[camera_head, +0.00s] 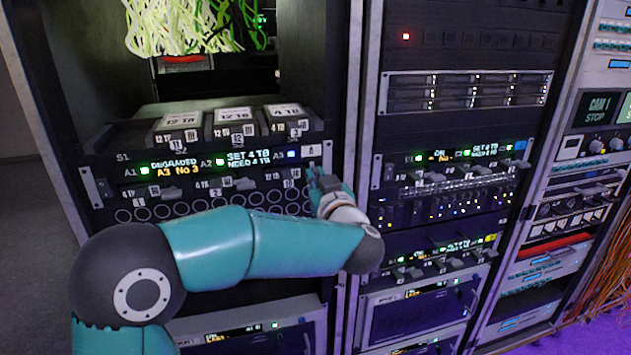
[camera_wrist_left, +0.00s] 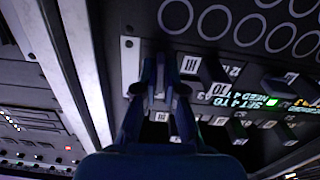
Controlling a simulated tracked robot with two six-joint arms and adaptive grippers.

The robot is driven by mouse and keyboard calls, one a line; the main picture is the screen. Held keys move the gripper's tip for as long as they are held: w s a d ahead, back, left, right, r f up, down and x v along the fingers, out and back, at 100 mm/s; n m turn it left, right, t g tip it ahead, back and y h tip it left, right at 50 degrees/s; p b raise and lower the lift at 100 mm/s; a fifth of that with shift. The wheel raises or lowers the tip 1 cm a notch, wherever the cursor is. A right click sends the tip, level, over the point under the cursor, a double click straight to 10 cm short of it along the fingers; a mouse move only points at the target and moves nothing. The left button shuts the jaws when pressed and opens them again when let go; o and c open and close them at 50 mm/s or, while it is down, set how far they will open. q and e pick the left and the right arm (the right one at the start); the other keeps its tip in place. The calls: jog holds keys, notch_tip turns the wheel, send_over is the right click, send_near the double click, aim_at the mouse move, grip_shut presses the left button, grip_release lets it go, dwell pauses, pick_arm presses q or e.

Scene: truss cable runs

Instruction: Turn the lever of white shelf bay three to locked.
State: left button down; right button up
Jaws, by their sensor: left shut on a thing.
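The shelf with the white tag (camera_head: 312,150) is in the left rack. Its display (camera_head: 172,168) reads "DEGRADED, A3 NO 3", and numbered bays run below it. My left gripper (camera_head: 323,180) is at the shelf's right end, by bay three. In the left wrist view the gripper (camera_wrist_left: 160,88) is shut on a small grey piece between its fingertips, seemingly bay three's lever. The fingers hide most of it, so I cannot tell its angle. A "III" label (camera_wrist_left: 190,65) shows beside the fingers. My right gripper is not in view.
Spare drive blocks (camera_head: 235,122) lie on the ledge above the shelf. A metal rack upright (camera_head: 340,110) stands close to the gripper's right. The middle rack holds another shelf (camera_head: 450,180) with a blue tag. Orange cables (camera_head: 610,270) hang at far right.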

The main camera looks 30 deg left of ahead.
pick_arm(q)
jog(key=shift+f+n+b, duration=0.15)
jog(key=shift+n+b, duration=1.95)
jog(key=shift+n, duration=0.65)
jog(key=shift+f+n+b, duration=0.2)
jog(key=shift+n+b, duration=1.9)
jog(key=shift+n, duration=0.7)
jog(key=shift+f+n+b, duration=0.15)
jog(key=shift+n+b, duration=1.95)
jog(key=shift+n, duration=0.65)
jog(key=c, duration=1.3)
grip_release()
jog(key=shift+s+r, duration=0.1)
jog(key=shift+r, duration=0.05)
jog(key=shift+o, duration=0.2)
jog(key=shift+r, duration=0.1)
jog(key=shift+s+d, duration=0.1)
jog(key=v, duration=1.1)
jog(key=shift+s+d, duration=0.25)
jog(key=shift+d, duration=0.05)
